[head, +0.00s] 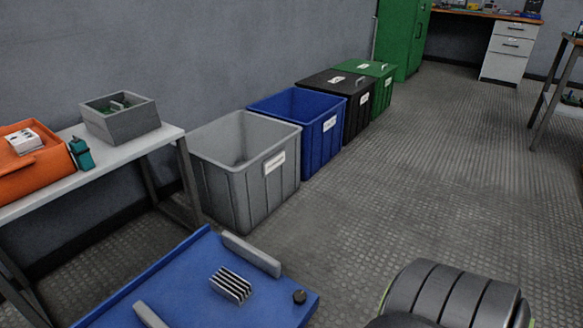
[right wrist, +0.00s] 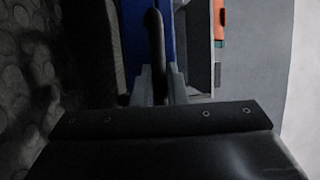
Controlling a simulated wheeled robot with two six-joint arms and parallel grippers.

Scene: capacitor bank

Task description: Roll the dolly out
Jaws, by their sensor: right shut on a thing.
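The dolly (head: 165,299) is a blue flat deck at the bottom of the head view, partly cut off by the frame. In the right wrist view, blue parts of what looks like the dolly (right wrist: 132,45) stand beyond a dark upright bar (right wrist: 156,45). My right gripper (right wrist: 160,78) is shut on this bar, with one grey finger on each side. My left gripper is in neither view.
A grey bin (head: 225,170), a blue bin (head: 310,140), a black lidded bin (head: 357,110) and a green lidded bin (head: 384,85) line the wall. A white table (head: 105,165) holds a grey box (head: 120,122) and an orange case (head: 30,165).

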